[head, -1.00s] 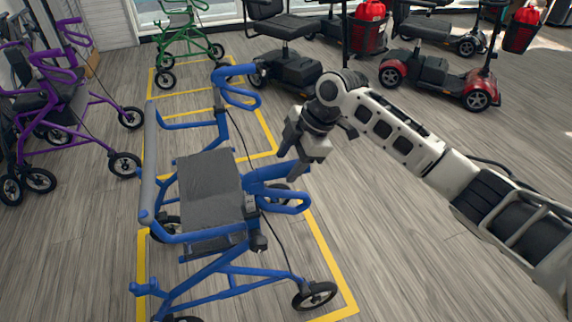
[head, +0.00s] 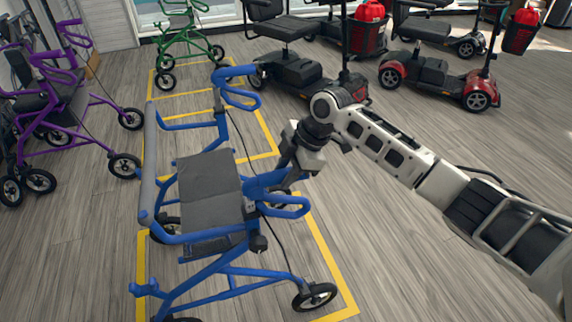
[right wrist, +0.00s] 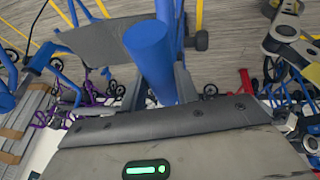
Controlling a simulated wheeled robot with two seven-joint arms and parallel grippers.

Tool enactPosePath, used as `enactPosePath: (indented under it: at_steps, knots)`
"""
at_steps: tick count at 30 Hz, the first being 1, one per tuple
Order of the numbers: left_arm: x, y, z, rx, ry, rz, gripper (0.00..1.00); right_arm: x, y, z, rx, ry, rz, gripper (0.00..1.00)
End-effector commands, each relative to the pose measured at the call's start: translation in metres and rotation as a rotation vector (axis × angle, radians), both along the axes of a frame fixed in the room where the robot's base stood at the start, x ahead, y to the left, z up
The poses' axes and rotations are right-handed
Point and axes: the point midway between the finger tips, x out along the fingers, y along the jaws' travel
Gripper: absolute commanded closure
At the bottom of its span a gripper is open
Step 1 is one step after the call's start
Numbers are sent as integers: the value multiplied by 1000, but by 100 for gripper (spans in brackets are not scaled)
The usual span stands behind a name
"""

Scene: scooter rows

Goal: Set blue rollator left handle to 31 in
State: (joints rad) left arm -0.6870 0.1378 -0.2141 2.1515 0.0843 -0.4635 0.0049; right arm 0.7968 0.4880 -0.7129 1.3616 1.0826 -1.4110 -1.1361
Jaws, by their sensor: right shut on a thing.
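The blue rollator (head: 222,283) stands upright with a dark grey seat (head: 208,190). Its nearer handle grip (head: 262,182) has a blue brake loop (head: 290,207) below it. Its farther handle (head: 234,73) is at the top of the frame. My right gripper (head: 283,185) is at the nearer grip, shut on it. In the right wrist view the blue grip (right wrist: 152,58) runs between the dark fingers of my right gripper (right wrist: 162,88). The gripper partly hides the grip in the head view. No height marking is readable. My left gripper is not in view.
Yellow floor lines (head: 330,262) frame the rollator. Purple rollators (head: 75,100) stand at the left and a green rollator (head: 185,40) behind. Mobility scooters (head: 435,75) stand at the back right. The floor to the right of the blue rollator is clear.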

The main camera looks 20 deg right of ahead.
Motion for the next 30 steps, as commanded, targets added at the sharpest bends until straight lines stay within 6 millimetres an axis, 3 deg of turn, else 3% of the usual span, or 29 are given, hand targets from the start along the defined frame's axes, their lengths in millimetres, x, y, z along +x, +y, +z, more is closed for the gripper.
enactPosePath:
  at_steps: [1,4,13,14,16,26,30]
  knots:
    - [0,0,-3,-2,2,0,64,-2,1,-16,-1,12,0,100]
    - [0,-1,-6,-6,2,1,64,-2,0,-34,-2,11,0,100]
    - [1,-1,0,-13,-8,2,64,-3,0,-39,-5,10,2,100]
    - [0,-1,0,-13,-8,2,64,-3,0,-39,-5,10,2,67]
    - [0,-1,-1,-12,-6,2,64,-3,0,-39,-5,11,2,48]
    - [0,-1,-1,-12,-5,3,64,-2,-1,-34,-3,5,0,48]
    - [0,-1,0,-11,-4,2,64,-3,-7,-20,-2,3,1,48]
